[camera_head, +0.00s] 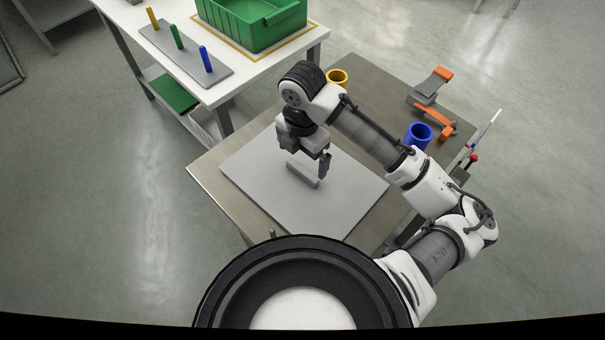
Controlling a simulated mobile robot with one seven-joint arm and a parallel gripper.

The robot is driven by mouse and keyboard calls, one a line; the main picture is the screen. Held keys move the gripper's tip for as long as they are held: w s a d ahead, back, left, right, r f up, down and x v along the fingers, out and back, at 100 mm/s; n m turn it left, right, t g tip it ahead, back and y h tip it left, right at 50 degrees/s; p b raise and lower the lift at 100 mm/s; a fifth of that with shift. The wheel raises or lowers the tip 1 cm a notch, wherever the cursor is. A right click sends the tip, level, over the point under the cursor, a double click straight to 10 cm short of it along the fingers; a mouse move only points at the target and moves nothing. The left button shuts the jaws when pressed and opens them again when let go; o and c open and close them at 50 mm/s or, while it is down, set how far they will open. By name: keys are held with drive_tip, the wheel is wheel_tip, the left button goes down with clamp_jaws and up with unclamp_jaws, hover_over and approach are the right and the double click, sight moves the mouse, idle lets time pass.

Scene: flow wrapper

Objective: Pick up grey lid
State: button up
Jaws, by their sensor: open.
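A small grey piece, which looks like the grey lid (302,176), lies on the light grey mat (255,178) on the near table. It appears as a narrow bar running slantwise. My gripper (307,158) points down just over it, and its body hides part of the piece. One dark finger shows clearly at the right, close to the piece's right end. The gripper is open. I cannot tell whether the fingers are beside the piece or still above it.
The near table (210,171) also bears a yellow cup (338,77), a blue cup (419,136) and an orange-and-grey clamp-like tool (432,88). A white table behind holds a green bin (252,25) and a grey board (165,42) with yellow, green and blue pegs.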

drive_tip(key=shift+f+p, duration=0.8)
drive_tip(key=shift+f, duration=1.75)
drive_tip(key=c, duration=0.9)
drive_tip(key=shift+r, duration=0.15)
